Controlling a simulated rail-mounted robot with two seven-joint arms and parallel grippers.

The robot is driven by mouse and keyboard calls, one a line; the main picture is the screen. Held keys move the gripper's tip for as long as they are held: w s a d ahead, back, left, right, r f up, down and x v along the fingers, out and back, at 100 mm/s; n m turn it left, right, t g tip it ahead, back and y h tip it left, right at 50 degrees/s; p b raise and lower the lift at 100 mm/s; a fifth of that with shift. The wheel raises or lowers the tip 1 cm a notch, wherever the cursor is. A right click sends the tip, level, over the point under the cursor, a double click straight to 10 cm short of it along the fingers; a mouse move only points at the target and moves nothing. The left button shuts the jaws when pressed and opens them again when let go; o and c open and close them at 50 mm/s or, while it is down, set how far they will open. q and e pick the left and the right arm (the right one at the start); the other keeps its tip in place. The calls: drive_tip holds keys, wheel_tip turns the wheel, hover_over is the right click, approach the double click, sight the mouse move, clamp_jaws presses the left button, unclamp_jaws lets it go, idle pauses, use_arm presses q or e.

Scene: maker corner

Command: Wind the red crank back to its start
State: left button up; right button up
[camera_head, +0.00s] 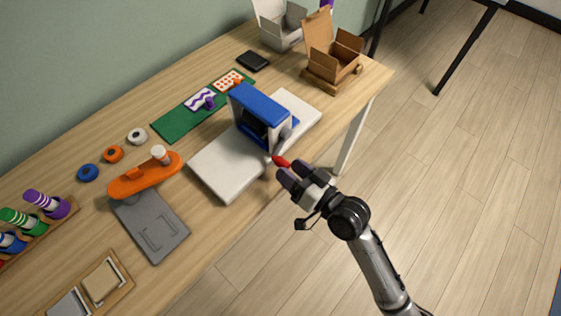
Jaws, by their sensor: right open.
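The red crank (281,161) sticks out from the near side of a white and blue machine on the table. The machine has a blue frame (262,104) and a white base (229,165) reaching out on both sides. My right gripper (285,172) is open, with its dark fingertips right at the red crank. The fingers partly cover the crank, and I cannot tell whether they touch it. My left gripper is not in the picture.
An orange tool (145,178) and a grey plate (152,232) lie left of the machine. A green mat (178,124) lies behind it. An open cardboard box (334,62) stands at the back right. The table's front edge runs just below the crank, with open floor beyond.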

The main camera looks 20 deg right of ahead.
sight(280, 162)
drive_tip(key=shift+x, duration=1.95)
clamp_jaws()
